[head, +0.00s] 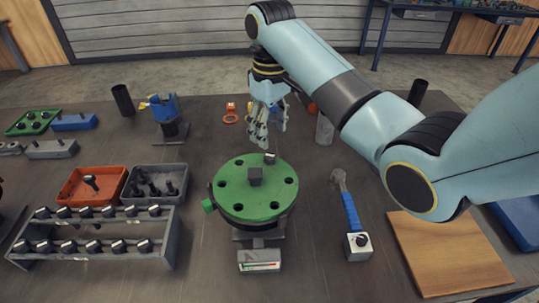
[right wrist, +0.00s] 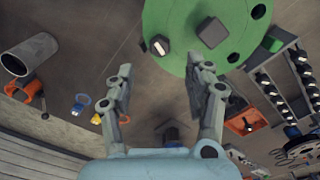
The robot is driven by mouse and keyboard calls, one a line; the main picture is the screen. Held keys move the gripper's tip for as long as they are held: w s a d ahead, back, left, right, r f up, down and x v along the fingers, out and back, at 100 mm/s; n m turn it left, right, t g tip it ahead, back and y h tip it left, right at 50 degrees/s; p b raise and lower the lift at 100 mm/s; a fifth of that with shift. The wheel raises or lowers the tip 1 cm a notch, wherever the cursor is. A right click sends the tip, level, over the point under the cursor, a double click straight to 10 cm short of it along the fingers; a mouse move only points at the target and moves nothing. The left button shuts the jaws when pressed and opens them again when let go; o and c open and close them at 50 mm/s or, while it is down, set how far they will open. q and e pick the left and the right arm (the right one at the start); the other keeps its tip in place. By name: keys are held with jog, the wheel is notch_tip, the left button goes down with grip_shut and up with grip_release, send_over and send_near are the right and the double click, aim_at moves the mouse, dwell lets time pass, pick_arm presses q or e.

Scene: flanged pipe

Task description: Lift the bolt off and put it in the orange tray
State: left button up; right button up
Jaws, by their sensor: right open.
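A round green flange (head: 230,200) with several holes stands in the middle of the table. One dark bolt with a pale-topped head (head: 270,157) stands in its far-side hole; in the right wrist view this bolt (right wrist: 159,45) lies just beyond the gap between my fingertips. My right gripper (head: 267,138) is open and empty, pointing down above the far edge of the flange; both fingers show in the right wrist view (right wrist: 166,82). The orange tray (head: 70,197) is left of the flange and holds a dark bolt (head: 91,182). My left gripper is not in view.
A dark square block (head: 255,176) stands at the flange's centre. A grey tray (head: 133,198) of bolts adjoins the orange tray, with a bolt rack (head: 150,255) in front. A clear cup (head: 324,130) stands behind.

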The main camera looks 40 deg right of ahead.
aim_at(271, 156)
jog(key=shift+s+f, duration=0.15)
jog(key=shift+f, duration=1.15)
notch_tip(271, 156, down, 4)
jog(key=shift+r+p, duration=0.15)
jog(key=shift+p, duration=0.65)
jog(key=shift+f, duration=0.5)
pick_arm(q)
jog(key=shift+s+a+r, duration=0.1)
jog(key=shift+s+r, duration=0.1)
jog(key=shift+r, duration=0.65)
pick_arm(e)
jog(key=shift+c, duration=1.2)
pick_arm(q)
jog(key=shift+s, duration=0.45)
pick_arm(e)
grip_shut()
